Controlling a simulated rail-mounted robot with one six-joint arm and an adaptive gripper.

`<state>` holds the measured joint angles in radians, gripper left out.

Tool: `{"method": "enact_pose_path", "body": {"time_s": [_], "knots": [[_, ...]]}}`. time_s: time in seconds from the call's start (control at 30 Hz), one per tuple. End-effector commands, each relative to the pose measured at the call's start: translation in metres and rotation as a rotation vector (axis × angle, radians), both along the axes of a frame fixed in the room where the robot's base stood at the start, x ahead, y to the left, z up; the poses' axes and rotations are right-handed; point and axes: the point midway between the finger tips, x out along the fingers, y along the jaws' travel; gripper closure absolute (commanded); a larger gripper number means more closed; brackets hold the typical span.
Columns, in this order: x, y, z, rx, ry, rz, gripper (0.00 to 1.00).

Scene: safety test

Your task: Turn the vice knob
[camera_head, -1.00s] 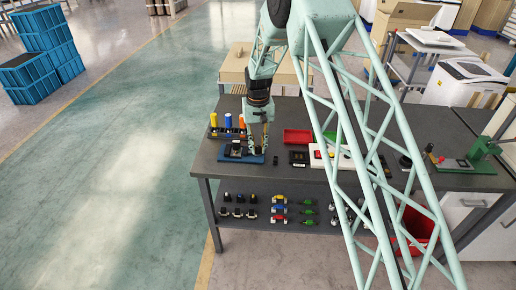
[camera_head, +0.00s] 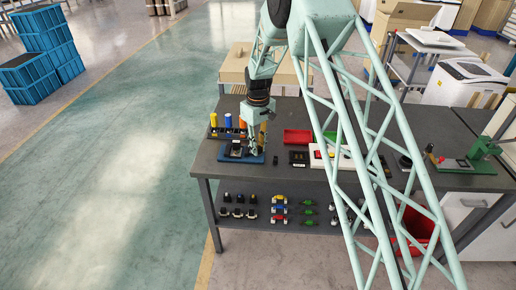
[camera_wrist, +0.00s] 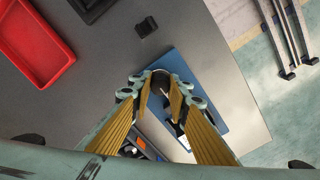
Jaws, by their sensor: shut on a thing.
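The vice (camera_head: 236,148) is a small dark device on a blue base plate (camera_head: 228,158) at the left end of the workbench. My gripper (camera_head: 256,152) points down at its right side. In the wrist view, the yellow-padded fingers of my gripper (camera_wrist: 161,88) close around a dark round knob (camera_wrist: 160,80) above the blue plate (camera_wrist: 200,75). The fingers hide most of the knob and part of the vice, so the knob's angle cannot be told.
Yellow, blue and orange cylinders (camera_head: 228,121) stand in a rack behind the vice. A red tray (camera_head: 297,136) and a small black block (camera_wrist: 146,26) are nearby. The grey workbench (camera_head: 209,175) has its front edge close to the vice. A green device (camera_head: 484,149) stands far right.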

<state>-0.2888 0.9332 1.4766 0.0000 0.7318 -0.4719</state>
Motion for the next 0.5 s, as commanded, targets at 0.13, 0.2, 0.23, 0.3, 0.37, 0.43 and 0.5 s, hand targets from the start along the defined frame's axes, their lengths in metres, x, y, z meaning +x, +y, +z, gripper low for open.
{"method": "enact_pose_path", "body": {"time_s": [0.13, 0.2, 0.23, 0.3, 0.37, 0.43, 0.5], "knots": [[0.0001, 0.0001, 0.0000, 0.000, 0.000, 0.007, 0.94], [0.0000, 0.0000, 0.0000, 0.000, 0.000, 0.007, 0.94], [0.0000, 0.0000, 0.0000, 0.000, 0.000, 0.007, 0.94], [0.0000, 0.0000, -0.0001, 0.000, 0.000, 0.006, 0.94], [0.0000, 0.0000, -0.0001, 0.000, 0.000, 0.006, 0.94], [0.0000, 0.0000, -0.0001, 0.000, 0.000, 0.006, 0.79], [0.0000, 0.0000, -0.0001, 0.000, 0.000, 0.006, 0.73]]}}
